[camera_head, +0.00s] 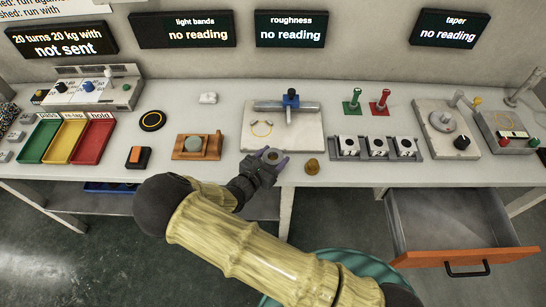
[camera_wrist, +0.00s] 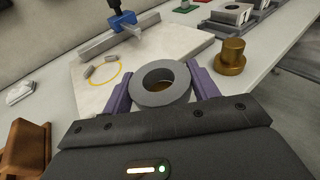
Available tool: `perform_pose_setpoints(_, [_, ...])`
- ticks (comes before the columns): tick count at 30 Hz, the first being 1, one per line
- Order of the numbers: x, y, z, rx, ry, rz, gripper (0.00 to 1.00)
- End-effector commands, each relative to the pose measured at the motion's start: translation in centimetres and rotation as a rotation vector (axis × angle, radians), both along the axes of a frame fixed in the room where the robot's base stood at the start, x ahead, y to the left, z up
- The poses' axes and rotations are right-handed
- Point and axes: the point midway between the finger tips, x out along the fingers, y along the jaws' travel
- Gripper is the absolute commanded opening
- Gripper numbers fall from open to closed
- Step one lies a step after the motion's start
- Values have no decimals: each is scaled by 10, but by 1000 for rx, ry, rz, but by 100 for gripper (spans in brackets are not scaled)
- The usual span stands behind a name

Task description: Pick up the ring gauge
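The ring gauge is a thick grey ring with a round hole, seen in the head view (camera_head: 272,156) near the front edge of the bench and large in the wrist view (camera_wrist: 142,96). My gripper (camera_head: 268,160) has its two purple fingers on opposite sides of the ring, and both appear to touch its outer wall in the wrist view (camera_wrist: 161,92). The ring's face is turned up toward the wrist camera. I cannot tell whether its underside rests on the bench or is slightly clear of it.
A brass knobbed piece (camera_head: 312,167) stands just right of my gripper. Behind is a pale stone plate (camera_head: 255,142) with a bar and blue clamp. A row of blocks (camera_head: 377,147) is to the right, a wooden stand (camera_head: 198,146) to the left. An orange-fronted drawer (camera_head: 464,256) hangs open.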

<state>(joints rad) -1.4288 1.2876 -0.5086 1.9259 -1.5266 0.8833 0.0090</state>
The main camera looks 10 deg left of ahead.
Motion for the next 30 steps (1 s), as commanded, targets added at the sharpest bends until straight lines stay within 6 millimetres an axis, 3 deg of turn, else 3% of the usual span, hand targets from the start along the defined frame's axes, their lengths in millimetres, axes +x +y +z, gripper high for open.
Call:
perform_pose_setpoints(3, [0, 0, 0, 0, -1, 0, 30])
perform_pose_setpoints(14, [0, 1, 10, 1, -2, 0, 30])
perform_pose_setpoints(30, [0, 1, 92, 4, -1, 0, 30])
